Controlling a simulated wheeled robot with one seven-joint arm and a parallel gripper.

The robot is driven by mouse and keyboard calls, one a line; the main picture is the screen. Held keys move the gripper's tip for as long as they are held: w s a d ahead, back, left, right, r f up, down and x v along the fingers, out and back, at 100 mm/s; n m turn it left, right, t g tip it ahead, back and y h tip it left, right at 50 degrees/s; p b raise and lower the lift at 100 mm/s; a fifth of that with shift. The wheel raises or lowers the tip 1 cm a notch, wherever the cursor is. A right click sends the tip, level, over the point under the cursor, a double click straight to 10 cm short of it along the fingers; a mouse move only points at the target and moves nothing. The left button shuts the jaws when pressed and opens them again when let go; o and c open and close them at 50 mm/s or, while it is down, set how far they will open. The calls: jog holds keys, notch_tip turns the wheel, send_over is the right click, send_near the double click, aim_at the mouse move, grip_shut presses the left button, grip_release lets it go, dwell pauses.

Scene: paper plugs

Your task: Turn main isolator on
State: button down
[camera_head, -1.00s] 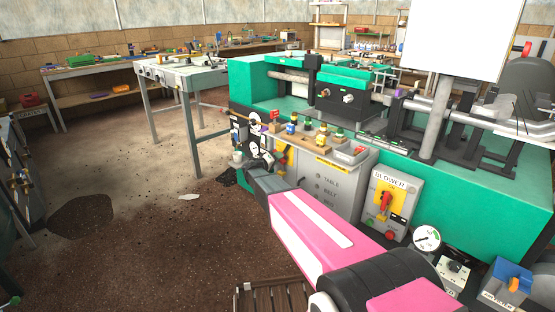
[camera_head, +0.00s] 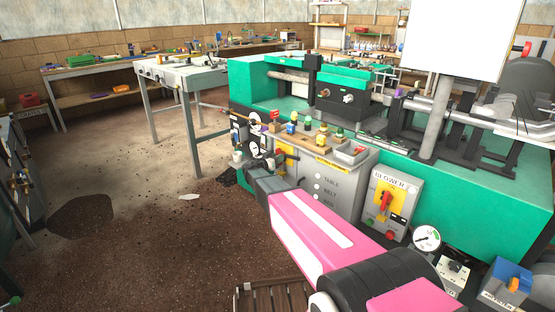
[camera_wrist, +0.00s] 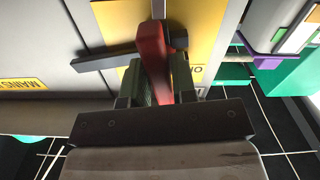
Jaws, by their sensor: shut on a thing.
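The main isolator's red handle (camera_wrist: 152,50) stands out from a yellow plate (camera_wrist: 205,22) in the wrist view. Part of an ON label shows on the plate beside it. My gripper (camera_wrist: 160,84) is shut on the red handle, with one dark green finger on each side. A dark bar (camera_wrist: 105,60) crosses behind the handle. In the head view my gripper (camera_head: 262,166) is at the left end of the grey control cabinet (camera_head: 342,195), beside a yellow plate (camera_head: 283,165).
A blower panel (camera_head: 388,202) with its own red switch on yellow is to the right of the cabinet. Small coloured items stand on top of the cabinet. A yellow MAINS label (camera_wrist: 20,84) is at the left in the wrist view.

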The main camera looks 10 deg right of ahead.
jog(key=shift+m, duration=0.8)
jog(key=c, duration=1)
grip_release()
jog(key=shift+c, duration=0.2)
jog(key=shift+a, duration=0.1)
jog(key=v, duration=1)
jog(key=shift+s+a, duration=0.25)
jog(key=shift+a, duration=0.05)
